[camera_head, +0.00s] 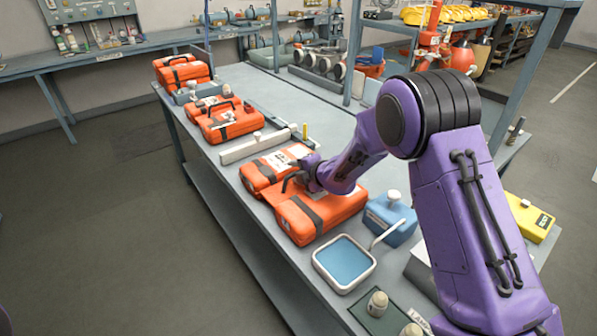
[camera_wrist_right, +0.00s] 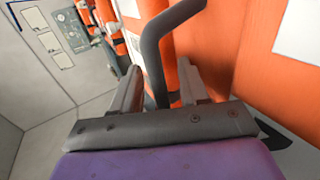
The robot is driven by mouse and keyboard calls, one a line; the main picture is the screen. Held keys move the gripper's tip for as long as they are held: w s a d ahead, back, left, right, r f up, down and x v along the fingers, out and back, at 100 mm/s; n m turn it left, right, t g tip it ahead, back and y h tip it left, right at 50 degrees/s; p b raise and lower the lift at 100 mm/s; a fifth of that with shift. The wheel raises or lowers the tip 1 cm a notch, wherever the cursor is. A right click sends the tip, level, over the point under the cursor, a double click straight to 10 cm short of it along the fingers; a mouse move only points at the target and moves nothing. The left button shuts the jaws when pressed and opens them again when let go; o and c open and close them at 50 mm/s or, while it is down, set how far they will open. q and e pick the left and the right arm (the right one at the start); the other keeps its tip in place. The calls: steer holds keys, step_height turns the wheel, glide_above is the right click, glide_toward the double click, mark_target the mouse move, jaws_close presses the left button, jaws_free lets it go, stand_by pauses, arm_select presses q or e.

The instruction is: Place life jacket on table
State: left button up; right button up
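The orange life jacket (camera_head: 330,208), with dark straps, a white label and a dark carrying handle, lies on the near part of the long grey table (camera_head: 262,260). In the right wrist view, the dark handle (camera_wrist_right: 153,58) passes between the two fingers of my right gripper (camera_wrist_right: 160,82). The fingers stand apart, with a visible gap on the handle's right side. The orange jacket (camera_wrist_right: 230,45) fills the right of that view. My left gripper is not in view.
A blue-filled tray (camera_head: 344,262) and a blue box (camera_head: 392,218) stand close to the jacket. Farther along the table, beyond a low grey divider (camera_head: 255,147), lie more orange packs (camera_head: 230,124). A yellow case (camera_head: 528,216) is at the right. The table's far middle is clear.

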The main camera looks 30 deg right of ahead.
steer(key=shift+s+r, duration=0.1)
steer(key=shift+r, duration=0.1)
step_height(320, 180, up, 5)
steer(key=b, duration=0.1)
glide_above(321, 195)
steer(key=shift+w+r, duration=0.2)
steer(key=shift+w, duration=0.15)
steer(key=shift+s+r, duration=0.15)
steer(key=shift+s, duration=0.2)
